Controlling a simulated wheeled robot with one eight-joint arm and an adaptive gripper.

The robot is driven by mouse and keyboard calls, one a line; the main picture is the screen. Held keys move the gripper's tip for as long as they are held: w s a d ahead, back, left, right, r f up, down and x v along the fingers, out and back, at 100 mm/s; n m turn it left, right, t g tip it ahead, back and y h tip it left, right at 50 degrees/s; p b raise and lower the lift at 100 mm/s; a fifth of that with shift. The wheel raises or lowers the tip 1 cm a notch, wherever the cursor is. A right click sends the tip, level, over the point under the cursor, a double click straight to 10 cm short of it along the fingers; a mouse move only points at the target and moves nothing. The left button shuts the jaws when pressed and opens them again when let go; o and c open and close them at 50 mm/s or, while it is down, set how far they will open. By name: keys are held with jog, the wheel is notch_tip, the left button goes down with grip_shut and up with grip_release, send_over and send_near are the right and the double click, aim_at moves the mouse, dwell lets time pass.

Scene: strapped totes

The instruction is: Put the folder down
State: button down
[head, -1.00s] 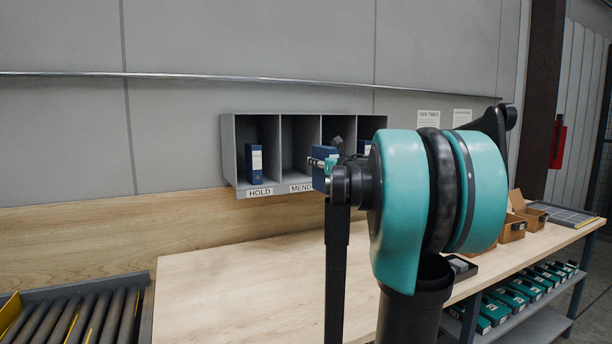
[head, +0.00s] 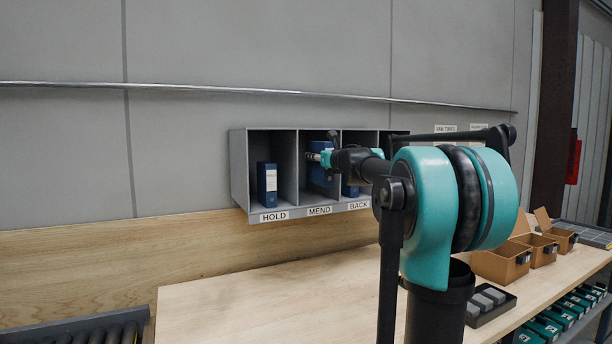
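A blue folder (head: 319,178) stands upright in the compartment labelled MEND of the grey wall rack (head: 239,170). My gripper (head: 314,157) is at the upper part of this folder, its fingertips overlapping it, and appears shut on it. Whether the folder rests on the compartment floor is hard to tell at this size. Another blue folder (head: 267,184) with a white label stands in the HOLD compartment to the left. Part of a blue folder (head: 350,188) shows in the BACK compartment, partly hidden by my arm. The rack's right end is mostly hidden.
The wooden bench (head: 240,290) below the rack is clear at the left and middle. Open cardboard boxes (head: 502,262) and a black tray (head: 490,306) with grey blocks are at the right. Rollers (head: 85,335) lie at the lower left. A metal rail (head: 250,91) runs above the rack.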

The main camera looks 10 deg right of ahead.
jog(key=x, duration=0.8)
jog(key=shift+w+a+f, duration=0.1)
jog(key=shift+w+f, duration=0.1)
jog(key=shift+f, duration=1.55)
jog(key=shift+w+a+f, duration=0.1)
jog(key=shift+w+f, duration=0.1)
jog(key=shift+f, duration=1.6)
jog(key=shift+f, duration=0.15)
jog(key=c, duration=1.1)
grip_release()
jog(key=shift+o, duration=0.2)
